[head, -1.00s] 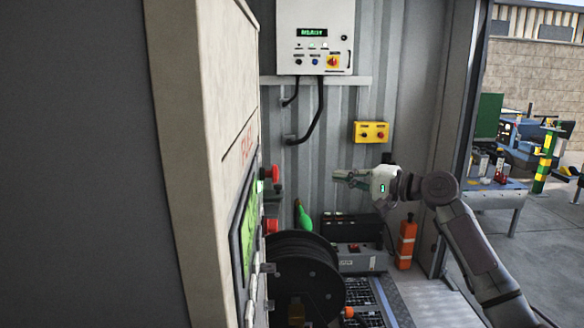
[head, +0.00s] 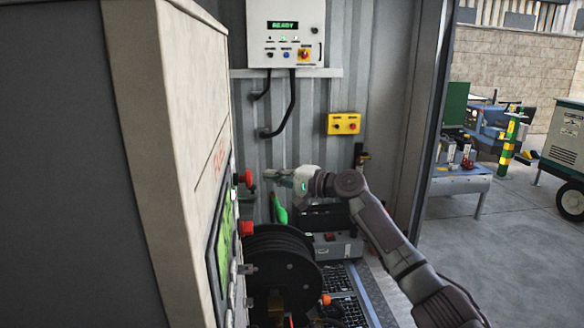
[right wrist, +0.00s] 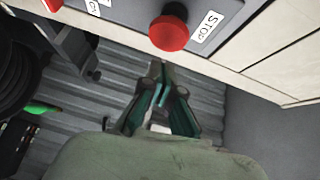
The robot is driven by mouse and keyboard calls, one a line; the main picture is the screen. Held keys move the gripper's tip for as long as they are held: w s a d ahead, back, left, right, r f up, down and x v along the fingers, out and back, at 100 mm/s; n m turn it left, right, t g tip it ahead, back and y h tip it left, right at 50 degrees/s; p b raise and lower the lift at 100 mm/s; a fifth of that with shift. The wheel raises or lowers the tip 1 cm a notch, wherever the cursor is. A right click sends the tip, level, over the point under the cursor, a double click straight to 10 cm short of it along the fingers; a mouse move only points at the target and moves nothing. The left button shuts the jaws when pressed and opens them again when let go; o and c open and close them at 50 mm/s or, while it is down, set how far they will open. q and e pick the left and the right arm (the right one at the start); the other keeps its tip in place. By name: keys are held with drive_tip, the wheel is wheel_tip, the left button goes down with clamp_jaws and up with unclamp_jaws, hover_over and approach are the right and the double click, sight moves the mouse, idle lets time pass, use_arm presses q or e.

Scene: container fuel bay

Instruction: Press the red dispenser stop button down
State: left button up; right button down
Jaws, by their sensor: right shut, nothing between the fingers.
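The red stop button (head: 248,178) sticks out from the front of the fuel dispenser (head: 176,150), seen edge-on in the head view. In the right wrist view the round red button (right wrist: 170,33) sits beside a white STOP label (right wrist: 208,27). My right gripper (head: 268,174) is shut and empty, its fingertips pointing left towards the button. In the right wrist view its closed fingertips (right wrist: 160,68) lie just below the button, with a small apparent gap. My left gripper is not in view.
A black hose reel (head: 280,262) and a green nozzle (head: 280,212) are below the gripper. A control cabinet (head: 285,35) reading READY and a yellow button box (head: 343,123) are on the corrugated back wall. The doorway at right opens onto a yard.

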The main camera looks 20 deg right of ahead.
sight(245, 179)
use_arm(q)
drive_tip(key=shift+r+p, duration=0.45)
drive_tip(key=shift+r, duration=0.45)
use_arm(e)
drive_tip(key=shift+a, duration=1.2)
drive_tip(key=shift+f, duration=0.1)
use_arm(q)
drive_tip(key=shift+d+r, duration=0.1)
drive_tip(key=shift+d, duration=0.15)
use_arm(e)
drive_tip(key=shift+w+a, duration=0.1)
drive_tip(key=shift+a, duration=0.7)
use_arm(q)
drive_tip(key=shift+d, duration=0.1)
use_arm(e)
drive_tip(key=shift+a, duration=0.1)
